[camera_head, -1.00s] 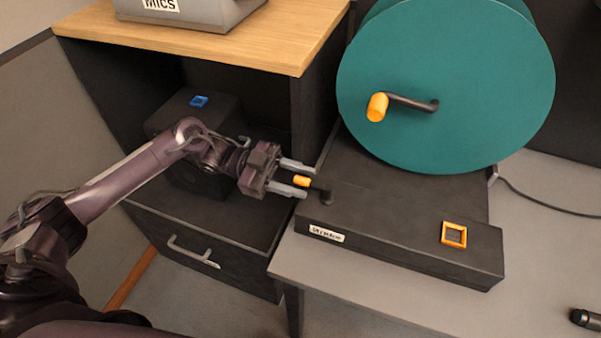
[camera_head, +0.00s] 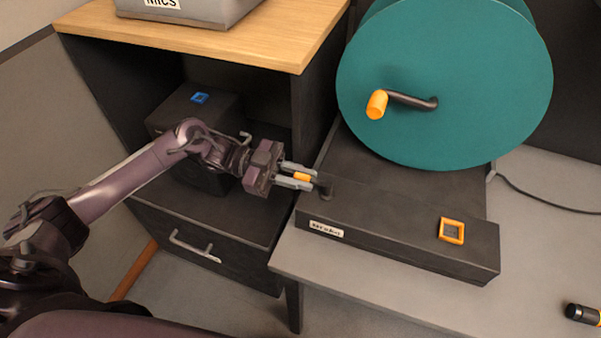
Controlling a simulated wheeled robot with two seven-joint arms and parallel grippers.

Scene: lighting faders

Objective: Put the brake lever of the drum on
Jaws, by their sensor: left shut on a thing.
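The teal drum (camera_head: 460,60) stands on its dark base (camera_head: 400,234). It has a crank with an orange knob (camera_head: 376,104) on its face. The short brake lever (camera_head: 302,177) has an orange tip and a dark arm that meets a pivot at the left end of the base. My left gripper (camera_head: 304,178) is shut on the orange tip of the brake lever, with one finger on each side. The lever points left from its pivot. My right gripper is not in view.
An orange square frame (camera_head: 452,230) sits on the right of the base. A wooden-topped cabinet (camera_head: 210,42) with a drawer stands close on the left, with a dark box (camera_head: 205,120) inside. A black cylinder (camera_head: 581,314) lies at the lower right. The grey table front is clear.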

